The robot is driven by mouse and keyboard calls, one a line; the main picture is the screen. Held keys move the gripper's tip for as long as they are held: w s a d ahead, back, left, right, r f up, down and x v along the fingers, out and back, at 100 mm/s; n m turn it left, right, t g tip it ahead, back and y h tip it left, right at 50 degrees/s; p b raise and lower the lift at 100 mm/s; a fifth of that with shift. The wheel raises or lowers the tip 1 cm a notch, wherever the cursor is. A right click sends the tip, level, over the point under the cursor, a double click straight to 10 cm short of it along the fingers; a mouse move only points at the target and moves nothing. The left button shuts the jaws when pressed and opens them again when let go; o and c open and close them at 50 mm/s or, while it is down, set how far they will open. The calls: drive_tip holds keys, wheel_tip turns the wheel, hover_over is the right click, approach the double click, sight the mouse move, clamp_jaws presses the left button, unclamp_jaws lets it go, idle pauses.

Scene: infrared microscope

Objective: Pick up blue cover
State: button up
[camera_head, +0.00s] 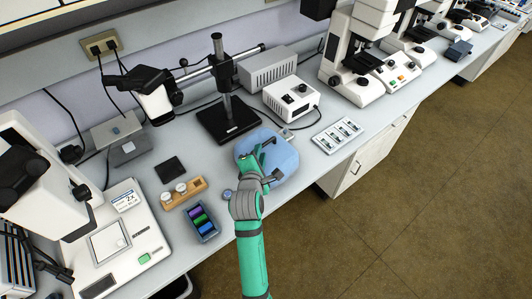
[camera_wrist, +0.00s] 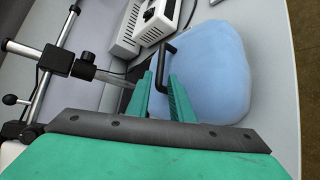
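The blue cover (camera_head: 284,160) is a soft-looking, rounded light-blue shape on the bench near its front edge. It fills the right middle of the wrist view (camera_wrist: 210,65). A black bar-like handle (camera_wrist: 168,52) shows along the cover's left side; I cannot tell whether it is fixed to the cover. My gripper (camera_head: 261,153) is over the cover's left part. In the wrist view my gripper (camera_wrist: 162,76) has its two green fingers apart, with the near end of the black bar seen between them. Contact with the bar or cover cannot be told. My arm hides part of the cover.
Behind the cover stand a black-based stand (camera_head: 228,122) and a white control box (camera_head: 291,98). A slide tray (camera_head: 338,135) lies to the right. A wooden holder (camera_head: 184,192) and a tray of coloured items (camera_head: 202,222) lie to the left. The floor is clear in front.

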sight(280, 154)
drive_tip(key=shift+d+x, duration=0.15)
drive_tip(key=shift+x, duration=0.8)
drive_tip(key=shift+d+x, duration=0.1)
drive_tip(key=shift+x, duration=0.9)
drive_tip(key=shift+r, duration=0.15)
drive_tip(key=shift+c, duration=0.7)
drive_tip(key=shift+w, duration=0.1)
clamp_jaws()
drive_tip(key=shift+a, duration=0.1)
